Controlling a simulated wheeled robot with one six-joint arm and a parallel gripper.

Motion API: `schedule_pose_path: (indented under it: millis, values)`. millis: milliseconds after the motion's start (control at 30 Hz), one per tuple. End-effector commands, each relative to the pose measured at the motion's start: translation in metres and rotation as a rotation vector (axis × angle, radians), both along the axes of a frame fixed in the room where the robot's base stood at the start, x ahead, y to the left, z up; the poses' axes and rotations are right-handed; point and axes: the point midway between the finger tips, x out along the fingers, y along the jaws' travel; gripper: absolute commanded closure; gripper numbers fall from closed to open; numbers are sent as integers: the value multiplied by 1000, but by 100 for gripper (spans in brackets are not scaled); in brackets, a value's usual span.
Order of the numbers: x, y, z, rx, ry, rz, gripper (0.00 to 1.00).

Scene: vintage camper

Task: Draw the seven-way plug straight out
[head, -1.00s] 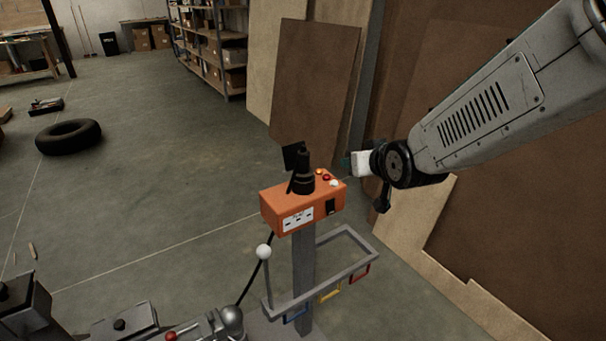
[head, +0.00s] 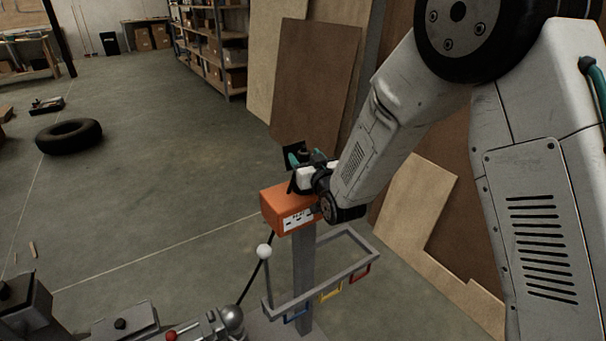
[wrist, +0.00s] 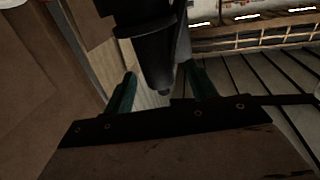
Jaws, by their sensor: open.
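The seven-way plug (wrist: 155,45) is a black, stepped body that narrows at one end in the wrist view. My gripper (wrist: 160,88) is open, with one teal finger on each side of the plug's narrow end. Gaps show beside the plug, and I see no firm hold on it. In the head view my gripper (head: 298,160) is over the top of the orange box (head: 278,208), beside the upright black flap (head: 293,150). My wrist hides most of the plug and the socket there.
The box stands on a grey post (head: 303,265) with a grey frame (head: 350,278) carrying coloured loops below. Brown panels (head: 318,85) lean behind. The floor to the left is open up to a tyre (head: 69,135).

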Motion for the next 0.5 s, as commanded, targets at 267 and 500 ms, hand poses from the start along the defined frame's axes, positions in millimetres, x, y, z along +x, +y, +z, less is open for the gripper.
schedule_pose_path:
  millis: [267, 500]
  values:
    - [18, 7, 1, 0, 0, -1, 43]
    - [17, 7, 1, 0, 0, 0, 71]
